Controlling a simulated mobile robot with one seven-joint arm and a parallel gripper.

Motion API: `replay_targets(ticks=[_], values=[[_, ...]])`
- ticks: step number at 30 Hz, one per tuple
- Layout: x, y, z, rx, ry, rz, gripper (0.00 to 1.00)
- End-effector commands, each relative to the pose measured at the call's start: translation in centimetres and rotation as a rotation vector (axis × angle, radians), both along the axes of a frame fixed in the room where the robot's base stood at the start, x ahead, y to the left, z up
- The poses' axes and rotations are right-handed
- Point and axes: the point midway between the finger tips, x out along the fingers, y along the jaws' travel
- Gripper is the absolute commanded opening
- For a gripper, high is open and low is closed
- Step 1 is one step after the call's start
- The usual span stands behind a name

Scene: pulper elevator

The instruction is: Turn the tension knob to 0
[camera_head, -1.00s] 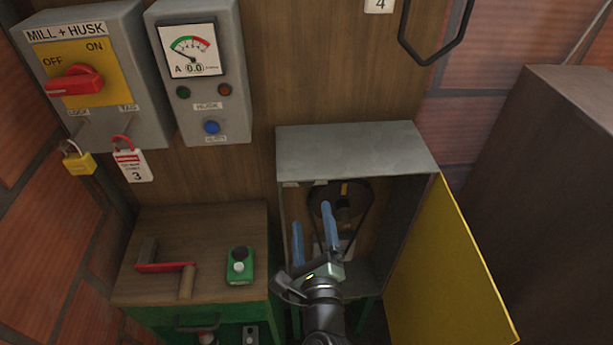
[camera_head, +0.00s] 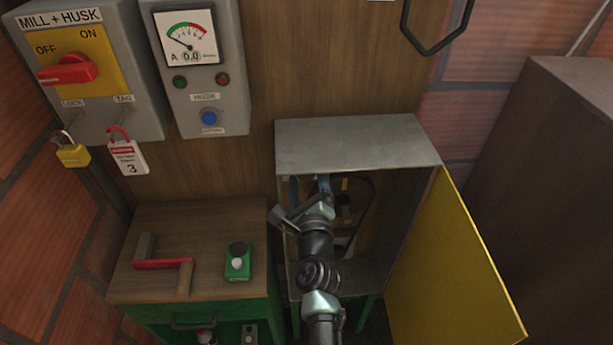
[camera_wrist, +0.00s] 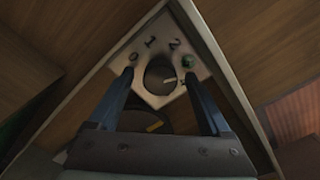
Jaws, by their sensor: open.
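The tension knob (camera_wrist: 161,76) is a dark round knob on a pale plate (camera_wrist: 158,101) in the upper middle of the wrist view. The plate shows 0, 1 and 2 around the knob, with a green mark by the right fingertip. A thin pale line at the knob's right side points right, away from the 0. My gripper (camera_wrist: 158,70) is open, with one blue finger on each side of the knob; I cannot tell whether they touch it. In the head view my gripper (camera_head: 309,184) is inside the grey cabinet (camera_head: 355,146), and the arm hides the knob there.
The cabinet's yellow door (camera_head: 447,275) stands open on the right. A dark pulley with a belt (camera_head: 352,195) is inside the cabinet. A green-edged bench (camera_head: 190,225) with a red-handled tool (camera_head: 162,264) and a green box (camera_head: 237,264) stands at left.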

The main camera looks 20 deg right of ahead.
Motion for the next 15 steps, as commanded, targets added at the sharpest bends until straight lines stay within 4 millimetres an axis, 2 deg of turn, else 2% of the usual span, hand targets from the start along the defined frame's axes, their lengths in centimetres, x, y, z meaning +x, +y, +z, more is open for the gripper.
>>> replay_targets(ticks=[2,15], values=[[-0.01,0.0,0.02,0.0,0.0,0.0,0.82],[-0.03,-0.01,0.03,0.0,-0.001,-0.001,0.04]])
